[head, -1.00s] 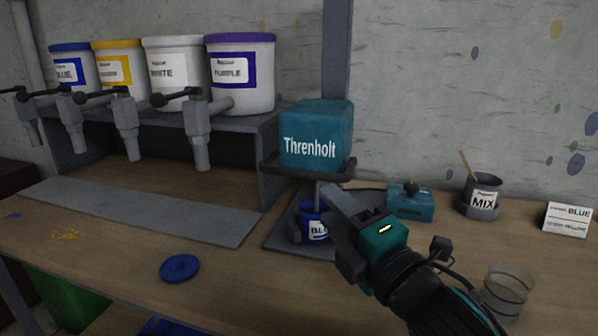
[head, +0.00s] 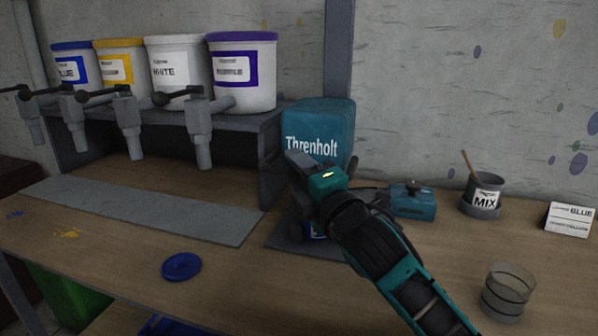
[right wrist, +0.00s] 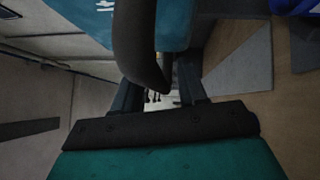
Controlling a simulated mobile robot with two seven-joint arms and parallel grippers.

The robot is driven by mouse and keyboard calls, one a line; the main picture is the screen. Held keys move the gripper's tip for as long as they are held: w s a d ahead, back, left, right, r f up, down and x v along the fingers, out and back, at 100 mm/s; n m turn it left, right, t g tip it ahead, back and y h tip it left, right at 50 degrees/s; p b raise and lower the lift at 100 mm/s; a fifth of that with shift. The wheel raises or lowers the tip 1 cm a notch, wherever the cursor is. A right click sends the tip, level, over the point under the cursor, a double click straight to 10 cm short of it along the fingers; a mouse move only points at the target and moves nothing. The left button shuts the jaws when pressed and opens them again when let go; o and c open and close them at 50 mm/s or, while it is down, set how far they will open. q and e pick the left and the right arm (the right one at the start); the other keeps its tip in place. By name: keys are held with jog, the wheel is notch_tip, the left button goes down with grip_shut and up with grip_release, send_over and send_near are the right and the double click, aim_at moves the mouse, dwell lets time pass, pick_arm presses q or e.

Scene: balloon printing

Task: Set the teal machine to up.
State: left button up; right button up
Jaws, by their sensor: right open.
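The teal machine (head: 330,125) is a box lettered "Threnholt" on a stand at the back wall. In the right wrist view, the teal machine (right wrist: 175,25) fills the top. A dark curved bar (right wrist: 138,45) in front of it reaches down to the open jaws (right wrist: 160,95), seemingly between the fingers. I cannot tell whether they touch it. My left gripper is not in view.
A small teal box with a dark knob (head: 412,201) and a MIX cup (head: 482,195) stand to the right. A clear glass (head: 507,290) is near the front right. A blue lid (head: 181,266) lies front left. Labelled paint buckets with taps (head: 242,75) line the left shelf.

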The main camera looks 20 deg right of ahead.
grip_shut()
dwell(0.4)
